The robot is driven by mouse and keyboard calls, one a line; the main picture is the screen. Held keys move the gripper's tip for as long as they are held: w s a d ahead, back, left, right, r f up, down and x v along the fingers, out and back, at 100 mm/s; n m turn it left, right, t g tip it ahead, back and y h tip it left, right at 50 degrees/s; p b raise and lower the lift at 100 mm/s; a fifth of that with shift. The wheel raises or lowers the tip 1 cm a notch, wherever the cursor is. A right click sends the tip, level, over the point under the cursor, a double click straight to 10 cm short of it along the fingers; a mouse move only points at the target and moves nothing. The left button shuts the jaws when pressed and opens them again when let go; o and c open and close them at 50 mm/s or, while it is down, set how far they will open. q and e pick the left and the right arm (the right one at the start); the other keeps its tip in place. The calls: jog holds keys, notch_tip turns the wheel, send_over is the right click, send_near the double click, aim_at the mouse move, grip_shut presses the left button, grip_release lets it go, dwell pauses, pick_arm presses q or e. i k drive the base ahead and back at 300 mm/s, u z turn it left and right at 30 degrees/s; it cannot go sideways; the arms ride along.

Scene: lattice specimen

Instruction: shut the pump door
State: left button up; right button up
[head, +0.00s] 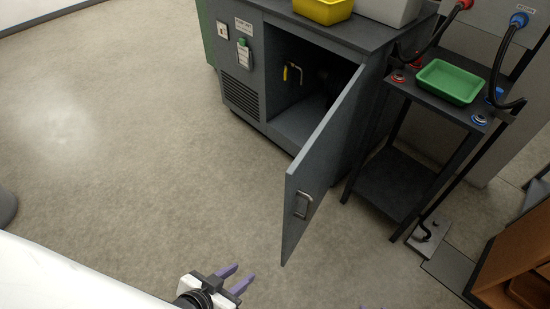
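The pump door (325,160) is a grey panel hinged at the right side of a dark grey cabinet (278,75). It stands wide open, swung out towards me. A metal handle (302,205) sits near its free edge, on the face turned to the right. My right gripper does not show clearly.
A dark stand (392,182) with a green tray (450,82) and hoses is right of the door. A yellow bin (322,10) sits on the cabinet. An orange-brown open box (510,262) is at the lower right. The floor left of the door is clear.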

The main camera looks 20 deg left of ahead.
aim_at(311, 175)
jog(key=u, duration=0.1)
jog(key=i, duration=0.5)
jog(key=k, duration=0.5)
jog(key=u, duration=1.6)
jog(key=k, duration=0.95)
jog(key=z, duration=1.35)
jog(key=i, duration=0.5)
